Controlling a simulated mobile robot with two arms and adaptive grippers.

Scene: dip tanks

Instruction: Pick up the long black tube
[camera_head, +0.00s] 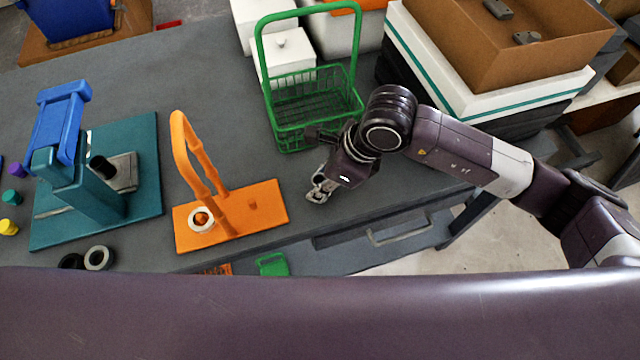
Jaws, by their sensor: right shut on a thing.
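A short dark cylinder (103,168) sticks up at a tilt from a grey block on the teal fixture at the left. I cannot tell whether it is the long black tube, and no other long black tube shows clearly. My right gripper (319,190) is over the table's front part, between the orange stand and the green basket. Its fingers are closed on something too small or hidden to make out. My left gripper is not in view.
The orange stand (262,207) with a tall loop holds a white ring. The green basket (318,108) with a high handle stands behind my right gripper. A dark ring and a grey ring (99,257) lie near the front edge. A brown box (470,50) is at right.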

